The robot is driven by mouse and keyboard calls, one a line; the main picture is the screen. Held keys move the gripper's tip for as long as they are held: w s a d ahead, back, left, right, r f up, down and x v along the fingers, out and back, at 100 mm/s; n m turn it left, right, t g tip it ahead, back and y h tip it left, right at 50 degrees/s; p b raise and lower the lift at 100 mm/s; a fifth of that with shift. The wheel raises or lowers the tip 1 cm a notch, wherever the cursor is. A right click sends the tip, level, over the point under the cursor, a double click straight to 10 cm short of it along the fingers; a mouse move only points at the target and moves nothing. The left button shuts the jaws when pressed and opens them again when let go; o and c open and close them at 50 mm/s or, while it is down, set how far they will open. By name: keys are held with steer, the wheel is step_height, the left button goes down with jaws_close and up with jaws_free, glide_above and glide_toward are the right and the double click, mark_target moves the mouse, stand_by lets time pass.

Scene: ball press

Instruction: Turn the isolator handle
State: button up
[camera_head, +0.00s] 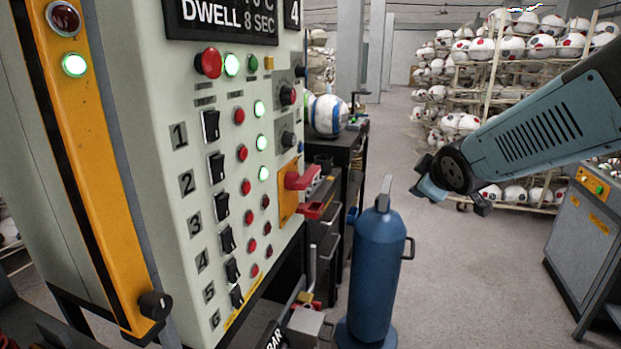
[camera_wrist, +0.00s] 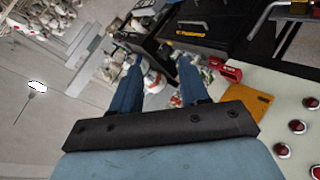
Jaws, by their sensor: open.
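The isolator handle (camera_head: 300,181) is a red lever on an orange plate (camera_head: 288,200), on the right part of the pale control panel. A second red piece sits just below it. In the wrist view a red part (camera_wrist: 224,70) shows beside the orange plate (camera_wrist: 246,101), right of my fingers. My gripper (camera_head: 430,188) is well to the right of the handle in the head view, apart from it. In the wrist view its two blue fingers (camera_wrist: 158,66) are spread, with nothing held between them.
A blue cylinder (camera_head: 374,265) stands on the floor between panel and arm, below my gripper. A dark bench with a ball (camera_head: 328,116) is behind the panel. Ball racks (camera_head: 495,80) fill the back. A grey cabinet (camera_head: 588,245) stands right. The middle floor is clear.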

steer(key=w+a+f+n+t+y, duration=0.2)
steer(key=w+a+f+n+y, duration=0.1)
steer(key=w+a+n+y, duration=0.35)
steer(key=n+g+y, duration=0.2)
steer(key=n+y, duration=0.6)
steer(key=n, duration=0.3)
glide_toward(313, 180)
steer(key=shift+h, duration=0.25)
steer(key=x, duration=1.1)
steer(key=shift+w+a+r, duration=0.2)
steer(key=shift+a+r, duration=0.1)
steer(key=shift+a, duration=0.05)
steer(key=shift+c, duration=0.3)
jaws_close()
steer(key=shift+f, duration=0.1)
